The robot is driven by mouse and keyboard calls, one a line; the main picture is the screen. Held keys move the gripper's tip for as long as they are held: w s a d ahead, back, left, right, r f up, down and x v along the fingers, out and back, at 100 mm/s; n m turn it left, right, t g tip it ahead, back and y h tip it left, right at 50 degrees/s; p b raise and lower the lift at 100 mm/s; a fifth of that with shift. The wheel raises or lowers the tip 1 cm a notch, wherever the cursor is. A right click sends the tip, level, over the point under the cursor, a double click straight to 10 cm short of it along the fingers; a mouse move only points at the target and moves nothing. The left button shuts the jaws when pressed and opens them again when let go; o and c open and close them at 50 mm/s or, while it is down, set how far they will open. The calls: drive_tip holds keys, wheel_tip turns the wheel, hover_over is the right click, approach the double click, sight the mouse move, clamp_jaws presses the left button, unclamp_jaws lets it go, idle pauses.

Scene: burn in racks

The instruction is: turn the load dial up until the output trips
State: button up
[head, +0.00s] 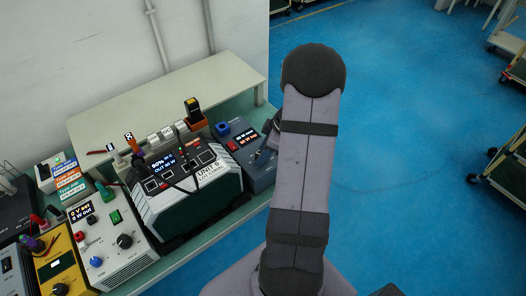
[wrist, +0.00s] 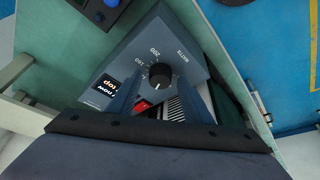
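The load box (head: 261,178) is a blue-grey unit at the right end of the bench; it fills the middle of the wrist view (wrist: 125,60). Its load dial (wrist: 160,76) is a round black knob with a white pointer mark, beside a printed scale where "200" and "WATTS" are legible. A small lit display (wrist: 107,86) and a red switch (wrist: 142,106) are near the dial. My gripper (wrist: 159,88) is over the box face, with two blue-grey fingers apart, near either side of the dial. Contact cannot be told. In the head view my arm hides the dial.
Further left are a white meter box (head: 105,240) and a yellow box (head: 62,268). A raised shelf (head: 170,95) runs behind. Cables cross Unit 6.

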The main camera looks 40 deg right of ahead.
sight(269, 165)
drive_tip(key=c, duration=0.9)
drive_tip(key=shift+o, duration=0.2)
drive_tip(key=m+b, duration=0.2)
drive_tip(key=b, duration=0.1)
drive_tip(key=shift+f+h+b, duration=0.3)
drive_tip(key=shift+h, duration=0.1)
drive_tip(key=shift+a+r+m+t+h+b, duration=0.15)
drive_tip(key=shift+m+t+h+b, duration=0.1)
drive_tip(key=shift+m+b, duration=0.35)
drive_tip(key=shift+r+m+t+h+b, duration=0.15)
drive_tip(key=shift+m+t+b, duration=0.2)
drive_tip(key=shift+m, duration=0.45)
drive_tip(key=o, duration=1)
drive_tip(key=shift+s, duration=0.1)
drive_tip(key=shift+o, duration=0.2)
drive_tip(key=b+v, duration=0.1)
drive_tip(key=v, duration=0.6)
drive_tip(key=shift+r, duration=0.25)
